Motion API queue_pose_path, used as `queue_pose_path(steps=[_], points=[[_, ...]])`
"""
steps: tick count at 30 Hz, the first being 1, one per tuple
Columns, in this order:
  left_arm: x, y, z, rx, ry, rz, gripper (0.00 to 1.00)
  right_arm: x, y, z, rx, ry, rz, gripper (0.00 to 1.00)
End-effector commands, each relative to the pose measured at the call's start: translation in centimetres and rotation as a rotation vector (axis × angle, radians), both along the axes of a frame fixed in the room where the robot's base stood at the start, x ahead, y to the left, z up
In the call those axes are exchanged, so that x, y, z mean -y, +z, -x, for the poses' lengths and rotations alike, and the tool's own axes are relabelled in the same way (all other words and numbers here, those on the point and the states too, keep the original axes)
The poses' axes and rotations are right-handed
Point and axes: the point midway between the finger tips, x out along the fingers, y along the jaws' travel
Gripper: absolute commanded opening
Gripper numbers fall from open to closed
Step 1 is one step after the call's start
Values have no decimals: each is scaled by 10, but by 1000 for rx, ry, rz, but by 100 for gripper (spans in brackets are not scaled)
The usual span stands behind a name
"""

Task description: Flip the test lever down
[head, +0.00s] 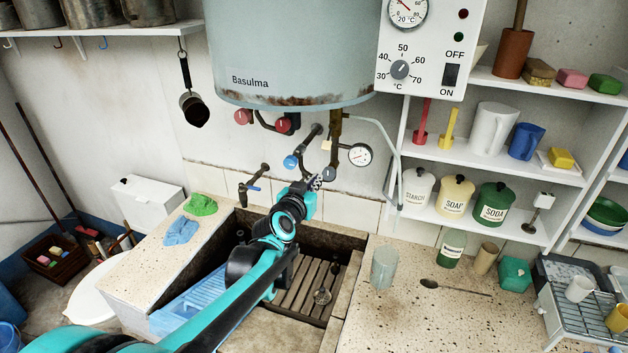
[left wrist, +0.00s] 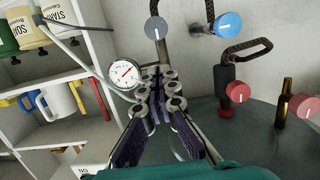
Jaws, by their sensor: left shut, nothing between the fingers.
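The grey boiler (head: 290,55) hangs on the wall with pipes and valves beneath it. A small pale yellow piece (head: 326,146) sits at the brown pipe under the boiler; I cannot tell whether it is the test lever. A grey round knob (head: 329,173) and a pressure gauge (head: 360,155) are close by. My left gripper (head: 315,183) is shut and empty, just below and left of the grey knob in the head view. In the left wrist view its fingers (left wrist: 157,82) hide part of the pipework, beside the gauge (left wrist: 123,75). My right gripper is not in view.
Red knobs (head: 243,116) and a blue knob (head: 290,161) stick out left of the brown pipe. A white hose (head: 385,140) runs on the right. The stone trough (head: 345,270) lies below my left arm. Shelves (head: 480,150) with jars stand at right.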

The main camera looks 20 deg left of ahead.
Motion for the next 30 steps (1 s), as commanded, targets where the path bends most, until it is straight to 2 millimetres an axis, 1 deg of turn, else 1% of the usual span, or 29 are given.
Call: queue_pose_path(steps=[5,8,11,14,15,16,17,18,20,21,24,27,30], points=[[2,-1,2,-5,-4,0,0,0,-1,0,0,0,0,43],[11,-13,17,-39,-28,3,0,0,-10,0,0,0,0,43],[30,-39,51,-122,-70,9,0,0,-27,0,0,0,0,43],[50,-81,103,-252,-110,13,0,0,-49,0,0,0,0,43],[55,-100,125,-310,-117,13,0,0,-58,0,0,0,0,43],[58,-115,143,-355,-118,13,0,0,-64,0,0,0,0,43],[60,-130,160,-398,-118,13,0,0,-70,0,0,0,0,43],[61,-150,183,-455,-112,10,0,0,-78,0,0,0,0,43],[60,-178,215,-536,-94,8,0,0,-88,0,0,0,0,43],[58,-195,235,-584,-78,4,0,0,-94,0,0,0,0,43],[51,-230,276,-681,-32,-4,0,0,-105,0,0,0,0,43],[43,-252,302,-742,8,-11,0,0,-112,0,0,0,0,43],[39,-261,314,-772,30,-14,0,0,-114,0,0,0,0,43]])
